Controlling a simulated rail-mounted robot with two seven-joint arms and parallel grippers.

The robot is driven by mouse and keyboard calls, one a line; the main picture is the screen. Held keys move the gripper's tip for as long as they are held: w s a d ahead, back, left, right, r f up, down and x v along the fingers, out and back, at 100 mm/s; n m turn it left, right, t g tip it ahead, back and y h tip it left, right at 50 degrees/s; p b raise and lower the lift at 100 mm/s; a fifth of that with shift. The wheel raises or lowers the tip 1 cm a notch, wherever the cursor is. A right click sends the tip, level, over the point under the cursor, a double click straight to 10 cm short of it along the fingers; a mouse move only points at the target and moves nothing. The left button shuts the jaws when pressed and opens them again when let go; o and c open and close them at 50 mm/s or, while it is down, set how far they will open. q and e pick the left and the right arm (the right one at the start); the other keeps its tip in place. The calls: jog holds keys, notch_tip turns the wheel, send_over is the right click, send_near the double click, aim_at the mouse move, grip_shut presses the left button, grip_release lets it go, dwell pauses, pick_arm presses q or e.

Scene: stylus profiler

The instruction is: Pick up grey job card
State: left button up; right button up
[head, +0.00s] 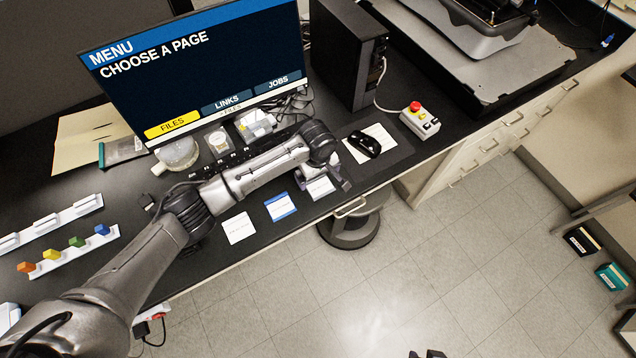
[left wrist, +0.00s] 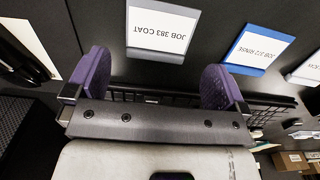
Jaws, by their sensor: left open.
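The grey job card (head: 320,188), white with a grey edge, lies flat on the black bench at the right end of a row of three cards. In the left wrist view the card (left wrist: 160,30) reads "JOB 383 COAT" upside down. My left gripper (head: 325,180) is over it, partly covering it in the head view. In the left wrist view the purple fingers of this gripper (left wrist: 157,75) are spread apart with nothing between them, and the card lies beyond them. A small dark tip at the head view's bottom edge (head: 428,354) may be my right gripper.
A blue-edged card (head: 280,206) and a white card (head: 239,229) lie to the left. A black mouse (head: 365,143) on a white sheet is to the right. The keyboard, monitor (head: 200,60) and black computer tower (head: 350,50) stand behind. The bench's front edge is close.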

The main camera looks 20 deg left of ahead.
aim_at(318, 184)
pick_arm(q)
jog(key=shift+f, duration=2.05)
jog(key=shift+w, duration=0.1)
jog(key=shift+c, duration=0.3)
jog(key=c, duration=0.7)
